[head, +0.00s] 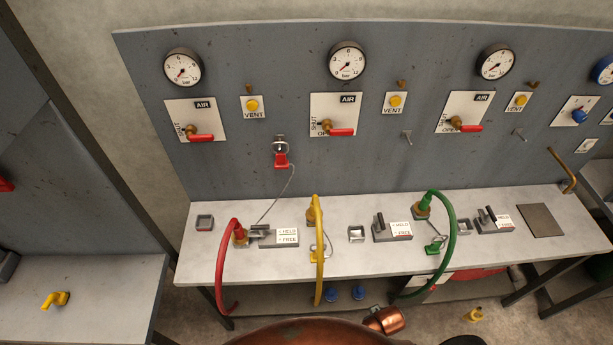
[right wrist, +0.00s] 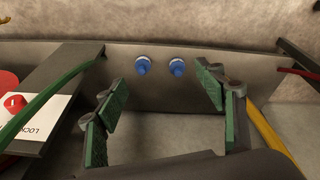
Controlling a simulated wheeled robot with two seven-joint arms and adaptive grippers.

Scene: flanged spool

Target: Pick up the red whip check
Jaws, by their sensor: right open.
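My left gripper is in neither view.
A yellow hose (head: 319,235) and a green hose (head: 447,228) arch over the bench front (head: 345,266). Two blue fittings (head: 331,293) lie below the bench. A yellow fitting (head: 55,300) lies on the left table. Red valve handles (head: 201,138) stick out above.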

